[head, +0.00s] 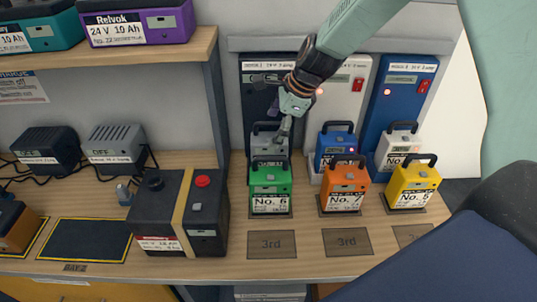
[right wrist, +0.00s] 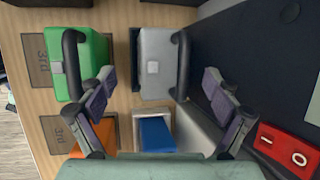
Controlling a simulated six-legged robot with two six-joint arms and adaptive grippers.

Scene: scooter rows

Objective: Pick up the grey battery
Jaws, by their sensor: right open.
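The grey battery (head: 268,144) stands on the shelf behind the green battery No. 6 (head: 270,178), in front of a dark charger (head: 259,92). Its dark handle is on top, and its lower front is hidden by the green battery. In the right wrist view the grey battery (right wrist: 154,75) lies between and beyond my fingers, with its handle toward the right finger. My right gripper (head: 285,122) is open just above the grey battery, pointing down. It also shows in the right wrist view (right wrist: 158,82), with nothing between its fingertips. My left gripper is out of view.
Orange battery No. 7 (head: 344,185) and yellow battery No. 5 (head: 414,182) stand in the front row. A blue battery (head: 335,146) and a white battery (head: 398,145) stand behind them. A large black battery (head: 176,226) with a yellow strap sits to the left.

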